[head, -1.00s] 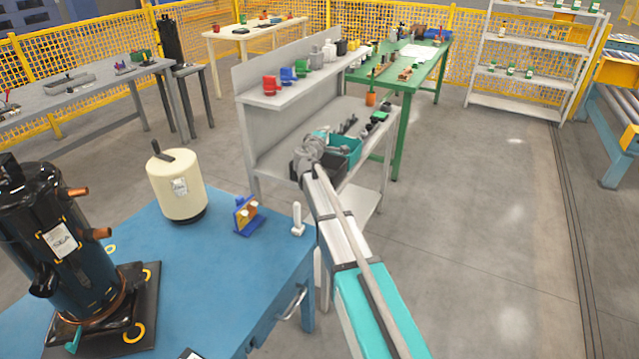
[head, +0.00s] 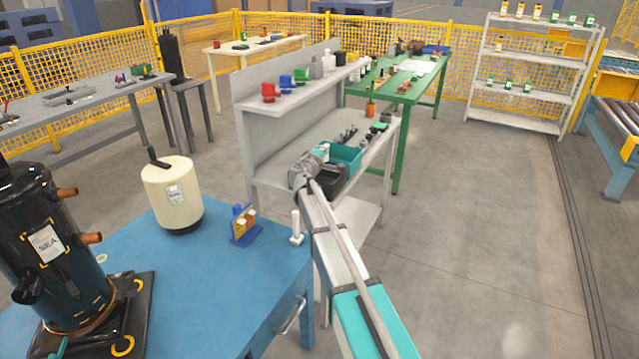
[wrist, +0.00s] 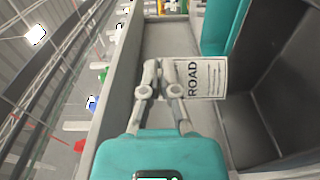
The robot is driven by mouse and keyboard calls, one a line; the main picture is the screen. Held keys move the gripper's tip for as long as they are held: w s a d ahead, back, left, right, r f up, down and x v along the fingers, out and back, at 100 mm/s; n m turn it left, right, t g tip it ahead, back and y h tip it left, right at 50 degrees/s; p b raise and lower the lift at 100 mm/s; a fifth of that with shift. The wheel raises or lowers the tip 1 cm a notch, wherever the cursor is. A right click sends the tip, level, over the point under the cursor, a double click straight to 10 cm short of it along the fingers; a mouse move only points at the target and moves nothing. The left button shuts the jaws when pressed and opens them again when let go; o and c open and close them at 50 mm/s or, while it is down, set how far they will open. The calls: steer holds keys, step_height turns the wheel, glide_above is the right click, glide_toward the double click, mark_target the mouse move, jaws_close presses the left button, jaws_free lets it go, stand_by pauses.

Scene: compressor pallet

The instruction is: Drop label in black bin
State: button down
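My gripper (wrist: 166,66) is closed on a small white label (wrist: 208,78) printed "ROAD", which sticks out to the right of the fingertips in the wrist view. The black bin (wrist: 273,105) is at the right of that view, beside the label. In the head view the black bin (head: 332,181) stands on the grey bench's lower surface, just right of my wrist and partly hidden by it. The fingers and label are too small or hidden to make out in the head view.
A teal bin (head: 347,158) stands just behind the black bin; it also shows in the wrist view (wrist: 222,22). Coloured cups line the bench's upper shelf (head: 287,99). A blue table (head: 215,275) with a cream tank (head: 173,197) is at front left. Floor at right is clear.

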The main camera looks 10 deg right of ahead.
steer(key=shift+f+b, duration=2.85)
steer(key=shift+f, duration=0.1)
steer(key=c, duration=0.7)
jaws_free()
steer(key=shift+s+a, duration=0.1)
steer(key=v, duration=1.1)
steer(key=shift+s+a, duration=0.15)
steer(key=shift+s, duration=0.2)
